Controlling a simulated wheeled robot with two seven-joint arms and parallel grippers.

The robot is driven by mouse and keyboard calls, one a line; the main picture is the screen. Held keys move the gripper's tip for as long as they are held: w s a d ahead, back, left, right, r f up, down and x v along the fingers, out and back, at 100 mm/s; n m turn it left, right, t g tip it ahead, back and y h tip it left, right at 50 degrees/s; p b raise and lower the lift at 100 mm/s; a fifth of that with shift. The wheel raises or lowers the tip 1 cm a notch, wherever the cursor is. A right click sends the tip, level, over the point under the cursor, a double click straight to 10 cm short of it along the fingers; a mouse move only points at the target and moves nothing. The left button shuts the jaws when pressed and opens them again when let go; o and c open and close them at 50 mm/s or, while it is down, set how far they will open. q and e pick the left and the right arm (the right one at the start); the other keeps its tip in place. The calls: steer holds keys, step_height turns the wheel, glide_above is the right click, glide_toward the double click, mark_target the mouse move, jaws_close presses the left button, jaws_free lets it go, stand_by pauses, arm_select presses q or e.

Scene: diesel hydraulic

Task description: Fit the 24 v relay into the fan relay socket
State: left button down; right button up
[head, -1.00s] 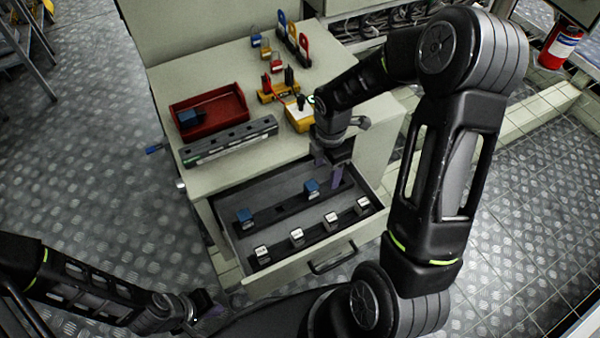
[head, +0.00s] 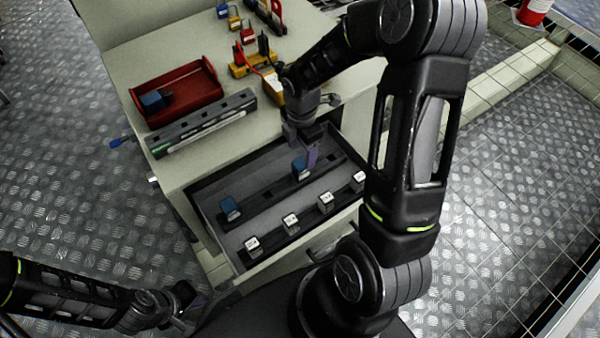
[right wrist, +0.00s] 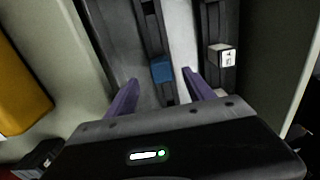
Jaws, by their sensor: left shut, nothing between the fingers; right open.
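The open drawer holds two blue relays and several white-topped ones in dark rails; I cannot read which is 24 V. My right gripper (head: 306,152) is open above the farther blue relay (head: 299,169). In the right wrist view this blue relay (right wrist: 161,70) shows between and beyond the spread purple fingers (right wrist: 158,88), apart from them. The other blue relay (head: 229,208) stands nearer the drawer's left side. A long grey socket rail (head: 203,124) lies on the cabinet top; I cannot tell which socket is for the fan. My left gripper (head: 196,306) is shut and empty at lower left.
A red tray (head: 205,75) on the cabinet top holds a blue part (head: 154,101). A yellow tester (head: 275,90) and small coloured parts stand behind my right wrist. White-topped relays (head: 291,222) line the drawer's front rail. Floor at left is clear.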

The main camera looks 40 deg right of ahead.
mark_target(300, 163)
steer(key=shift+f+b, duration=0.45)
steer(key=shift+f, duration=0.8)
steer(key=f+b, duration=0.1)
steer(key=f, duration=0.2)
steer(key=f+b, duration=0.1)
steer(key=f, duration=0.1)
steer(key=shift+s+a+f+b, duration=0.1)
steer(key=shift+a+f+b, duration=0.05)
steer(key=shift+a+b, duration=0.15)
steer(key=shift+c, duration=0.5)
jaws_close()
